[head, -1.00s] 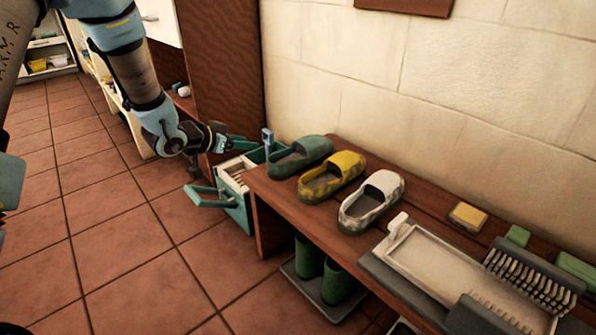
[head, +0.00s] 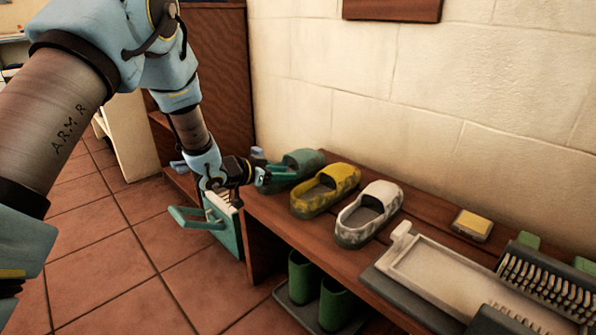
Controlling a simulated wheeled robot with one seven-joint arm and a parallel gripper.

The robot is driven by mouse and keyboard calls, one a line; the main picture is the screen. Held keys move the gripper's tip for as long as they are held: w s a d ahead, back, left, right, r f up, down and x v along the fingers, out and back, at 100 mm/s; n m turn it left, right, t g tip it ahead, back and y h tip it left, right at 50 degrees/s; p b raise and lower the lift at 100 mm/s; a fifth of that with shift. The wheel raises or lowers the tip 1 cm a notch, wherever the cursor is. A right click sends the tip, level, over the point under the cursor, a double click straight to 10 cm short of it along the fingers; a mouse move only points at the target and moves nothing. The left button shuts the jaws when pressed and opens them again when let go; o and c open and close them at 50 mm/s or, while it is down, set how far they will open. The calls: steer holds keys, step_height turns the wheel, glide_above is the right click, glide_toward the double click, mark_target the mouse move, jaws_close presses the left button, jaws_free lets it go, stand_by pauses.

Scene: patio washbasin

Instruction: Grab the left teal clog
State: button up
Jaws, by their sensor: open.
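The teal clog (head: 303,162) sits at the left end of a row of clogs on the wooden bench (head: 262,213). A yellow clog (head: 326,190) and a white-grey clog (head: 369,214) stand to its right. My gripper (head: 274,172) is at the near left side of the teal clog, with its teal-tipped fingers in front of it. The gripper is open. The fingers hide part of the clog's near end, and I cannot tell whether they touch it.
A teal crate (head: 224,226) stands on the floor left of the bench, below my arm. A pale tray (head: 442,262), a yellow sponge (head: 471,225) and a dark rack with bristles (head: 545,282) lie on the bench's right. Green boots (head: 336,303) stand underneath. The tiled floor at left is clear.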

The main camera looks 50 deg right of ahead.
mark_target(293, 165)
steer(key=shift+b+x, duration=0.3)
steer(key=shift+x, duration=1.15)
steer(key=shift+w, duration=0.1)
steer(key=shift+c, duration=0.3)
jaws_close()
